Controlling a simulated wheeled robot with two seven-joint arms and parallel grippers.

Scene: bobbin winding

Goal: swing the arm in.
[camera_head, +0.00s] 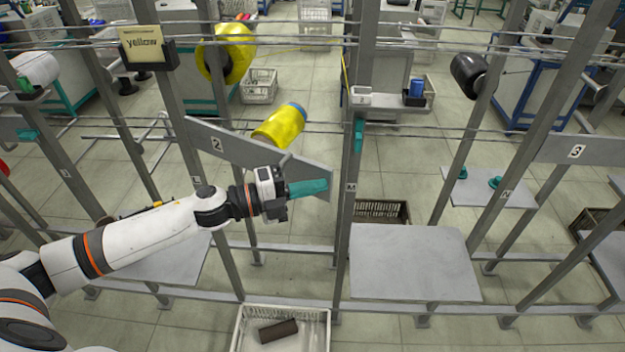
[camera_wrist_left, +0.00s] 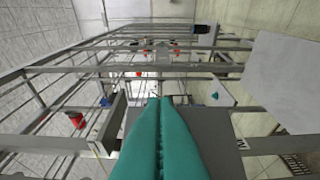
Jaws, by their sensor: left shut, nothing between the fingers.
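My left gripper (camera_head: 308,187) reaches in from the left in the head view, its teal fingers shut and empty. They are in front of the right end of the grey panel marked 2 (camera_head: 235,152); I cannot tell whether they touch it. In the left wrist view the shut fingers (camera_wrist_left: 160,110) point into the frame. A yellow wound bobbin (camera_head: 278,128) with a blue end sits tilted just behind that panel. No separate swing arm is clear; the bobbin's mounting is hidden by the panel. A teal piece (camera_head: 358,135) is on the post right of the bobbin. My right gripper is not in view.
Grey posts and thin rails cross the space around my arm. A grey shelf (camera_head: 412,262) lies bare at right. A white crate (camera_head: 245,335) below holds a dark tube (camera_head: 278,330).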

